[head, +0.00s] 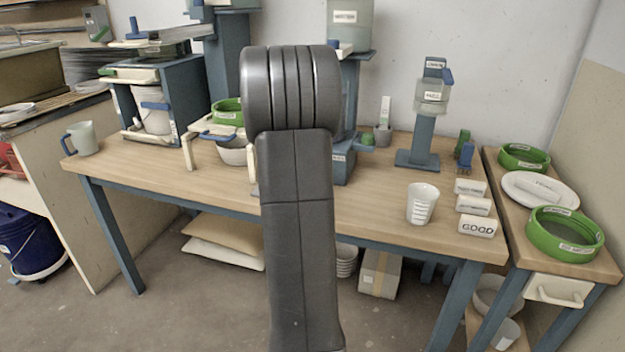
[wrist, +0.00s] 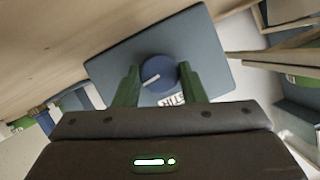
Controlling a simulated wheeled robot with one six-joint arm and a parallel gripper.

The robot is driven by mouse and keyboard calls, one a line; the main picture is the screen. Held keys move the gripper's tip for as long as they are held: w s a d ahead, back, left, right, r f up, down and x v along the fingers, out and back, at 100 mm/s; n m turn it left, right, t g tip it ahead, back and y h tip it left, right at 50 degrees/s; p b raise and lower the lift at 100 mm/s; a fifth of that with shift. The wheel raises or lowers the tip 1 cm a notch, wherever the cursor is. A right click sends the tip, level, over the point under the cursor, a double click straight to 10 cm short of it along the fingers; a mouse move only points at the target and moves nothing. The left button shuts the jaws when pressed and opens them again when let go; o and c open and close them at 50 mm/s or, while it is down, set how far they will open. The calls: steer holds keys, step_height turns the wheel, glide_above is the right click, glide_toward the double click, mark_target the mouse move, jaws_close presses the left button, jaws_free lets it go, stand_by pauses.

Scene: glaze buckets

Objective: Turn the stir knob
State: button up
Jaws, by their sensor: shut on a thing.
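The stir knob (wrist: 158,74) is a round dark blue knob with a pale pointer line, in the middle of the wrist view. It sits on a grey-blue plate (wrist: 215,45) with a "STIR" label (wrist: 172,99) beside it. My gripper (wrist: 158,78) has green fingers on both sides of the knob and is shut on it. The pointer line slants slightly, its right end higher. In the head view my dark arm hides the gripper and the knob.
A workbench (head: 385,205) carries a measuring cup (head: 421,203), several label blocks (head: 477,227) and a dispenser on a stand (head: 431,95). Green sieves (head: 565,233) lie on the right side table. A mug (head: 82,138) stands at the bench's left end.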

steer(key=m+b, duration=0.1)
steer(key=b, duration=0.1)
steer(key=f+m+t+y+b, duration=0.1)
steer(key=b, duration=0.2)
steer(key=shift+d+b, duration=0.1)
steer(key=shift+b, duration=0.25)
steer(key=m+y+b, duration=0.1)
steer(key=m+b, duration=0.1)
steer(key=b, duration=0.4)
steer(key=shift+s+d+t, duration=0.1)
steer(key=shift+t, duration=0.2)
steer(key=m+t+y+b, duration=0.1)
steer(key=m+b, duration=0.1)
steer(key=b, duration=0.3)
steer(key=shift+m+b, duration=0.3)
steer(key=shift+b, duration=0.05)
steer(key=shift+r+b, duration=0.15)
steer(key=shift+b, duration=0.4)
steer(key=shift+r+m+b, duration=0.1)
steer(key=shift+m+b, duration=0.2)
steer(key=shift+m, duration=0.1)
steer(key=o, duration=1)
